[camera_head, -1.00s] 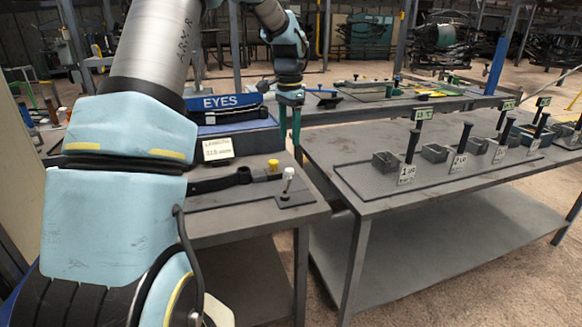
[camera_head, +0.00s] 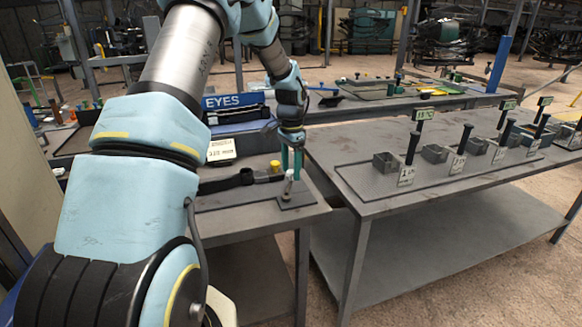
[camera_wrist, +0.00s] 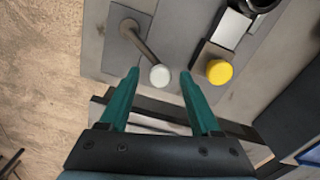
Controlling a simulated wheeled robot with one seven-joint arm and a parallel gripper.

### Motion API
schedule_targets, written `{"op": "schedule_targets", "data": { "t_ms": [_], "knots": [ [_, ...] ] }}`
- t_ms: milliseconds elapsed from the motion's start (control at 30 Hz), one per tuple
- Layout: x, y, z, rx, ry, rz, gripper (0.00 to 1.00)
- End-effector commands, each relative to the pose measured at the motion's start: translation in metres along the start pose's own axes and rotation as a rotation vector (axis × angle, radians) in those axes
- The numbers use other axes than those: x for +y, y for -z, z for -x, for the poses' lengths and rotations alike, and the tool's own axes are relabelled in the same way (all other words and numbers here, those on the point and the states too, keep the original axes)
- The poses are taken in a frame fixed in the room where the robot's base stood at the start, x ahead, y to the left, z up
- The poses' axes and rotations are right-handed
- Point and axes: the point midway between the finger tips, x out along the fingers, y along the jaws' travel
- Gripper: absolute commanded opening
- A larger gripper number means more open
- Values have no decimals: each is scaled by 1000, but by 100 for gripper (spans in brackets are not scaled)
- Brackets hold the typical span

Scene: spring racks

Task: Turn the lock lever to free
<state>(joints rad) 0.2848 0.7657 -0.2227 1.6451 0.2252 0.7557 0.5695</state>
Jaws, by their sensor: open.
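The lock lever (camera_wrist: 143,41) is a thin metal rod on a dark square plate, tipped with a round white knob (camera_wrist: 160,76). It stands near the front right corner of the left bench, and the head view shows it too (camera_head: 288,187). My gripper (camera_wrist: 157,75) has two teal fingers, spread open. In the wrist view the white knob shows between the fingertips, with gaps on both sides. In the head view my gripper (camera_head: 291,175) points down right at the lever, and the fingers partly hide the knob. I cannot tell whether they touch it.
A yellow knob (camera_wrist: 219,72) stands close to the right finger, on a dark bar fixture. A small sign (camera_head: 221,150) and a blue EYES box (camera_head: 236,103) stand behind. The right table (camera_head: 430,205) holds several grey bins and black posts.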

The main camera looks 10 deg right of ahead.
Motion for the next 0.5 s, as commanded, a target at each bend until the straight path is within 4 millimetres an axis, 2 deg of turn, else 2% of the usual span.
{"op": "schedule_targets", "data": {
  "t_ms": [67, 500],
  "knots": [
    [0, 0, 0, 0, 0, 0, 61],
    [0, 0, 0, 0, 0, 0, 11]
  ]
}}
